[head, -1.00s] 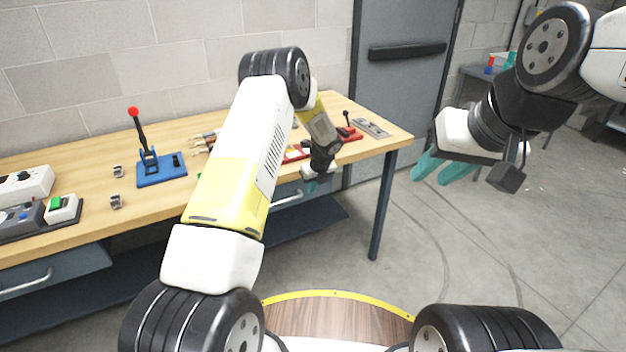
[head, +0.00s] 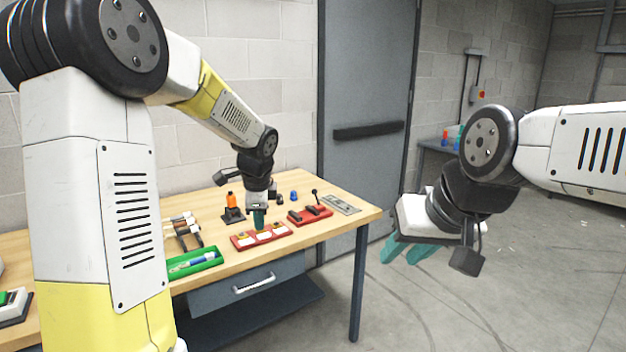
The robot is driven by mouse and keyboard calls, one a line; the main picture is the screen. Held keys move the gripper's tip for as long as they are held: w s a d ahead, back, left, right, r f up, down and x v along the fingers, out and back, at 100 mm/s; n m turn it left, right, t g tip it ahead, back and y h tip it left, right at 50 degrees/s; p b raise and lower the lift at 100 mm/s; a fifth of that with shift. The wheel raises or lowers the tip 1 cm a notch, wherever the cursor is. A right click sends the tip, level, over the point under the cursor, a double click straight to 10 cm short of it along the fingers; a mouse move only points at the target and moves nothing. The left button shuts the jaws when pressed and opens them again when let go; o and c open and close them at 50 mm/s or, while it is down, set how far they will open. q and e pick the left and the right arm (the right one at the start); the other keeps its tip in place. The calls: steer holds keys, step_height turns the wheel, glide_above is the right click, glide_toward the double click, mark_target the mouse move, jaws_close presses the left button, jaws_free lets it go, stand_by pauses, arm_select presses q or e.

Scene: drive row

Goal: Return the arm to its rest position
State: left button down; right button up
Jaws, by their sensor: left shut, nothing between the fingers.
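My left arm rises on the left of the head view and bends over toward the workbench (head: 340,236). My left gripper (head: 259,218) points down over the bench, above or just in front of a red tray with pale squares (head: 262,236). Its teal fingers are together with nothing seen between them; whether they touch the tray I cannot tell. My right gripper (head: 403,250) hangs at the right, clear of the bench, its teal fingers apart and empty.
A green tray (head: 195,262), an orange-topped item (head: 232,206) and a red block with a lever (head: 311,215) stand near my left gripper. A grey door (head: 368,80) is behind the bench. Open floor (head: 480,300) lies to the right.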

arm_select(q)
steer(key=s+r+n+t+h, duration=0.1)
steer(key=s+r+n, duration=0.3)
steer(key=s+n, duration=0.4)
steer(key=s+r+n+t+h, duration=0.1)
steer(key=s+r+n, duration=0.3)
steer(key=s, duration=1.4)
steer(key=n+h, duration=0.1)
steer(key=n, duration=0.3)
steer(key=shift+s+a+r, duration=0.15)
steer(key=shift+s+r, duration=0.25)
